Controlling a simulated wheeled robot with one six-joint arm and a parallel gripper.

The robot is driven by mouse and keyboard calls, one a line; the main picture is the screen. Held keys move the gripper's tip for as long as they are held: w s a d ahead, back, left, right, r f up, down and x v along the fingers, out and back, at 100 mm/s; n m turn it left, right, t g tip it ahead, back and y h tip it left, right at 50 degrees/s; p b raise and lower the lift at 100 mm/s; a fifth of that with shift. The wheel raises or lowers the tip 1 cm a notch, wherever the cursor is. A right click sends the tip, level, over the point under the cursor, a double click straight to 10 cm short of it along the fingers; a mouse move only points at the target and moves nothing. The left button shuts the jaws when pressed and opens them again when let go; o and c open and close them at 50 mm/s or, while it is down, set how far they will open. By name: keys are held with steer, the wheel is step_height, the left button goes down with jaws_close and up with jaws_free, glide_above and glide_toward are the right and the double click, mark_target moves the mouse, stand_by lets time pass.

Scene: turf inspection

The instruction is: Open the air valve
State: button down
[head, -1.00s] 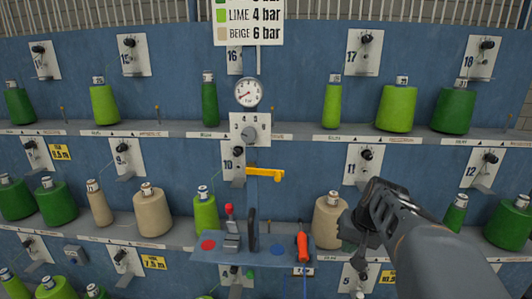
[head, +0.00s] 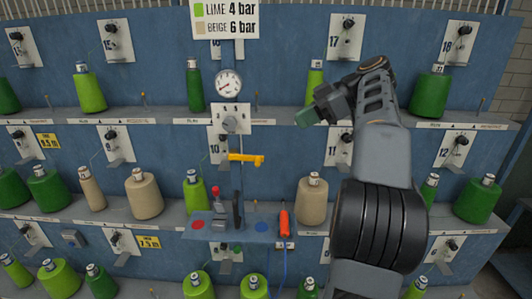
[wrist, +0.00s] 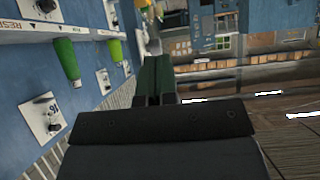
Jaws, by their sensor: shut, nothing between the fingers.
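The air valve has a yellow lever (head: 246,159) that lies horizontal, just below the regulator plate with its knob (head: 231,123). A round pressure gauge (head: 228,85) sits above that plate. The valve does not show in the wrist view. My gripper (head: 306,117) is raised in front of the rack, right of the gauge and above and right of the lever, apart from it. Its green fingertips point left. In the wrist view the fingers (wrist: 155,78) are pressed together with nothing between them.
A small blue shelf (head: 240,232) below the valve holds a red-topped tool, a dark upright handle and an orange tool (head: 284,222). A beige cone (head: 311,200) stands right of it. Green and lime cones line the rack shelves. A sign (head: 225,20) hangs above the gauge.

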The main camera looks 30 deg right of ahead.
stand_by(0.4)
steer(key=d+f+p+x, duration=0.1)
steer(key=f+x, duration=0.1)
steer(key=x, duration=1)
steer(key=shift+s+f, duration=0.15)
steer(key=shift+f, duration=0.3)
steer(key=shift+a, duration=0.1)
